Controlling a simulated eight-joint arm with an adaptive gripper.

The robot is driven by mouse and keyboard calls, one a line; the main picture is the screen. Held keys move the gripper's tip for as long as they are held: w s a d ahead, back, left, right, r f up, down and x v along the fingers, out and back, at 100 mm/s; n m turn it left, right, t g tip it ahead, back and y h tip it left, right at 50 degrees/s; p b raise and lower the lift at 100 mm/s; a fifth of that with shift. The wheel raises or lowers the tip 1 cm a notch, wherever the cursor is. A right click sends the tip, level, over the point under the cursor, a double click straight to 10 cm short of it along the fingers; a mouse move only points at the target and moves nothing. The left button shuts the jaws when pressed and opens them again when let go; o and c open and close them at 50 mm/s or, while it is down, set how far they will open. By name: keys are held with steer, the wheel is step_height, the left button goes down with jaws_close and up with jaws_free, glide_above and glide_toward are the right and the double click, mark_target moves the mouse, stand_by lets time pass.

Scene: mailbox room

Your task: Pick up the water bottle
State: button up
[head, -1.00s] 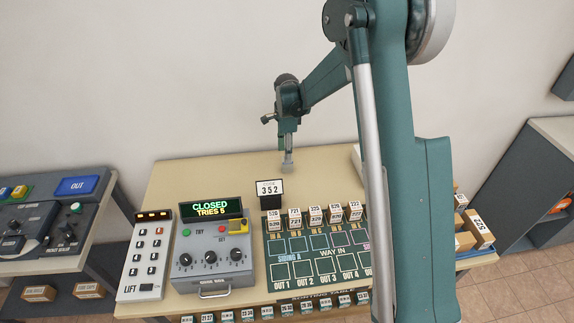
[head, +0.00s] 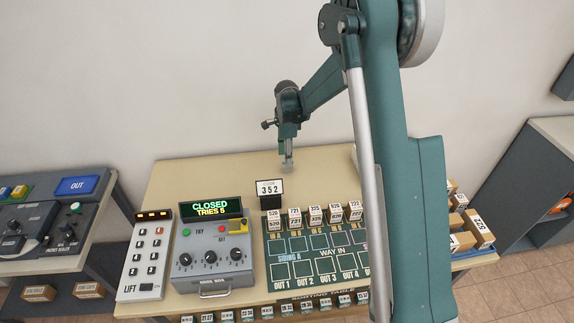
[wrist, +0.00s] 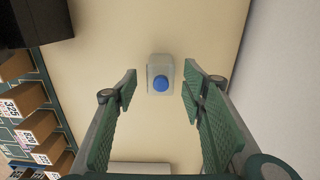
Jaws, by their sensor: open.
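The water bottle (wrist: 160,72) stands on the tan table, seen from above in the wrist view as a clear grey body with a blue cap. My gripper (wrist: 158,86) is open, with its two green ribbed fingers on either side of the bottle in the picture and clear gaps between. The wrist view does not show how far the fingertips are above it. In the head view, the pale bottle (head: 287,166) shows small just under my gripper (head: 287,148), near the back of the table; its details are too small to tell.
Several numbered boxes (head: 315,214) stand on the green sorting board. A grey dial box (head: 211,258) and keypad (head: 147,258) are at left. The back left tabletop (head: 190,180) is bare.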

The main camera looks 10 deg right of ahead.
steer(key=shift+f, duration=0.15)
steer(key=shift+d+f, duration=0.1)
steer(key=shift+f, duration=2.35)
steer(key=shift+c, duration=0.3)
steer(key=c, duration=0.8)
